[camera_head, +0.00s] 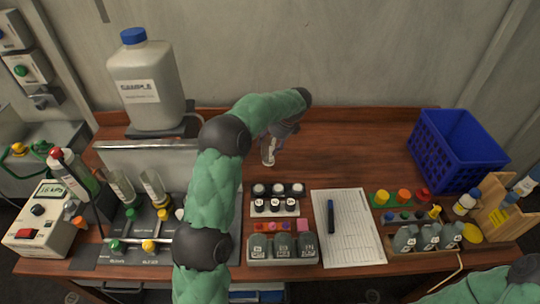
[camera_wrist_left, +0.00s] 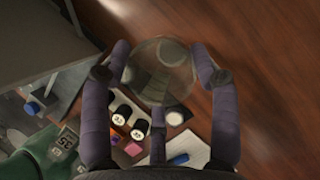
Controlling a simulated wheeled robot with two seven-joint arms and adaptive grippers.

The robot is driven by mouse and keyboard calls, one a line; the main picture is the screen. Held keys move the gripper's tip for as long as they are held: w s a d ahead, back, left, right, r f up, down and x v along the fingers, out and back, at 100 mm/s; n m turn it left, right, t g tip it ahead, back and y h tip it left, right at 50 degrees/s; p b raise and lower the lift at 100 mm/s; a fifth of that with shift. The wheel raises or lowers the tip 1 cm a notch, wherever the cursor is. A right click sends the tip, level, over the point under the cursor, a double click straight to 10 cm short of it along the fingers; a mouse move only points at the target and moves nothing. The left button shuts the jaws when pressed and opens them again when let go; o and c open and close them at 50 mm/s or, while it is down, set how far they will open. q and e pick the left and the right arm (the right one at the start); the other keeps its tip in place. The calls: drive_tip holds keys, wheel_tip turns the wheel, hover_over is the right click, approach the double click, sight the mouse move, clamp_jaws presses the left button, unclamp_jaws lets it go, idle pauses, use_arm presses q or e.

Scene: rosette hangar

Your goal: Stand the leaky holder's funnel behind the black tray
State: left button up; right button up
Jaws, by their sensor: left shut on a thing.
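My left gripper (camera_head: 268,147) is above the table behind the vial rack, shut on a clear funnel (camera_head: 267,157). My right gripper is out of view.
A white rack (camera_head: 275,210) of black-and-white vials stands in front of the gripper. A sample carboy (camera_head: 148,90) and metal panel are at left. A paper sheet (camera_head: 348,240) and blue crate (camera_head: 455,150) are right. Bare wood lies at back centre-right.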

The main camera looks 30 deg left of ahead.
sight(270, 152)
use_arm(q)
wheel_tip(270, 152, down, 5)
drive_tip(key=shift+r+b, duration=0.1)
drive_tip(key=shift+b, duration=0.6)
drive_tip(key=o, duration=1.3)
drive_tip(key=shift+c, duration=0.2)
drive_tip(key=p+v, duration=0.3)
drive_tip(key=v, duration=0.9)
drive_tip(key=shift+p, duration=0.35)
drive_tip(key=shift+r, duration=0.1)
